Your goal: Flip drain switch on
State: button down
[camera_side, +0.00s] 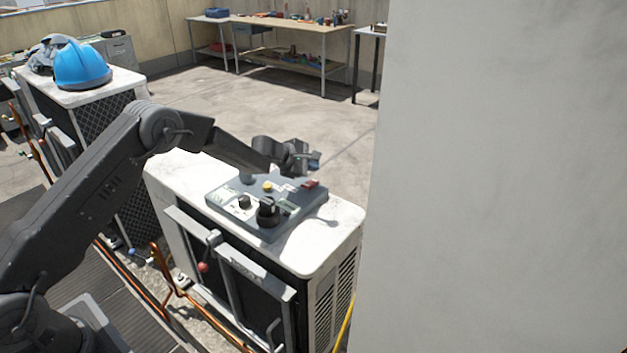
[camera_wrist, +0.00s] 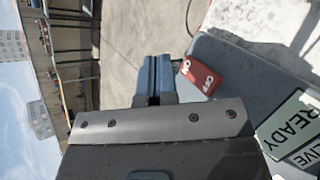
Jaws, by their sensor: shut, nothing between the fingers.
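The grey control box (camera_side: 238,222) sits on top of a white condenser unit (camera_side: 190,172). A red switch (camera_side: 311,184) marked OFF and ON is at the box's far right corner; it also shows in the wrist view (camera_wrist: 199,77). I cannot tell which way the switch is set. My gripper (camera_side: 314,160) is above and close to the switch in the side view. In the wrist view its blue fingers (camera_wrist: 156,66) are together and empty, just left of the switch. Whether they touch it is unclear.
The box also carries black knobs (camera_side: 268,210) and a yellow button (camera_side: 267,187). Signs reading READY (camera_wrist: 296,122) and LIVE lie nearby. A blue hard hat (camera_side: 82,66) rests on another unit. A pale wall (camera_side: 500,170) fills the right. Workbenches (camera_side: 290,25) stand behind.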

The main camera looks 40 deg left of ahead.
aim_at(310, 183)
jog(key=shift+s+r, duration=0.15)
jog(key=shift+r, duration=0.7)
jog(key=shift+s+r, duration=0.15)
jog(key=shift+r, duration=0.65)
